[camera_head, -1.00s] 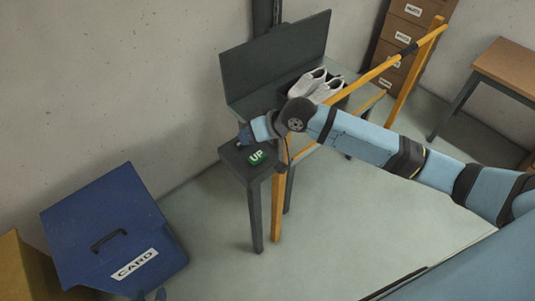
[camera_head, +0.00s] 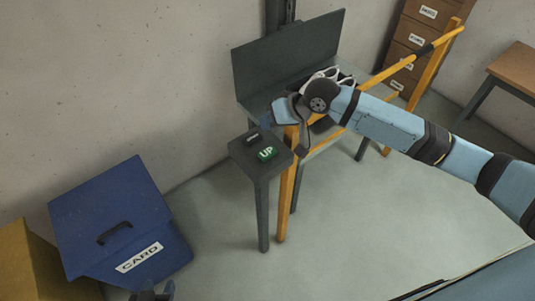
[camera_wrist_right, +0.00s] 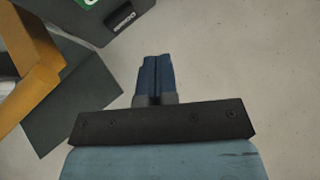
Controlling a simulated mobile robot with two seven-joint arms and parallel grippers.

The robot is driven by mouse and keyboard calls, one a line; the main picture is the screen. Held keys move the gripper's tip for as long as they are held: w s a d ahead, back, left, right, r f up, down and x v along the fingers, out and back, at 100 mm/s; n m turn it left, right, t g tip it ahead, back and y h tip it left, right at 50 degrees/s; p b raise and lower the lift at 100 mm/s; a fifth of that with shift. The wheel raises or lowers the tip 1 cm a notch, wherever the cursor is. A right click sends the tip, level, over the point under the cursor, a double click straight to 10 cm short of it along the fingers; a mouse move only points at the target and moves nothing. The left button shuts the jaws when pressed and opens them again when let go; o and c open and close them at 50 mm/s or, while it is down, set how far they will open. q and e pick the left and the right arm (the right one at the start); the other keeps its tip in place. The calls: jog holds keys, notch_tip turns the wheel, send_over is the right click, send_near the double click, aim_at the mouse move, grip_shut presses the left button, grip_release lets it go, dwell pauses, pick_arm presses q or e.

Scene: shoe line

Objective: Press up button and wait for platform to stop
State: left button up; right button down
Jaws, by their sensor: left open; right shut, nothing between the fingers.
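The green UP button (camera_head: 267,153) sits on top of a small dark stand (camera_head: 246,158), with a dark labelled button (camera_head: 253,137) beside it. The dark platform (camera_head: 252,101) with a tall back panel stands behind, and white shoes on it are partly hidden by my right arm. My right gripper (camera_wrist_right: 155,62) is shut and empty, apart from the buttons; the UP button's edge (camera_wrist_right: 88,3) shows at the top of the right wrist view. In the head view its fingers are hard to make out. My left gripper (camera_head: 152,293) is open at the bottom edge, mostly cut off.
A yellow rail (camera_head: 400,72) runs beside the platform, its front post (camera_head: 288,190) close to the stand. A blue CARD bin (camera_head: 120,220) stands at left. Brown drawers (camera_head: 412,50) and a wooden table (camera_head: 515,65) are at back right. The floor between is clear.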

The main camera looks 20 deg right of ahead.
jog(key=b, duration=0.5)
send_over(269, 151)
notch_tip(269, 151, down, 5)
jog(key=shift+f, duration=1.2)
jog(key=shift+f, duration=0.1)
dwell(0.6)
jog(key=shift+w+f, duration=0.1)
jog(key=shift+f, duration=0.15)
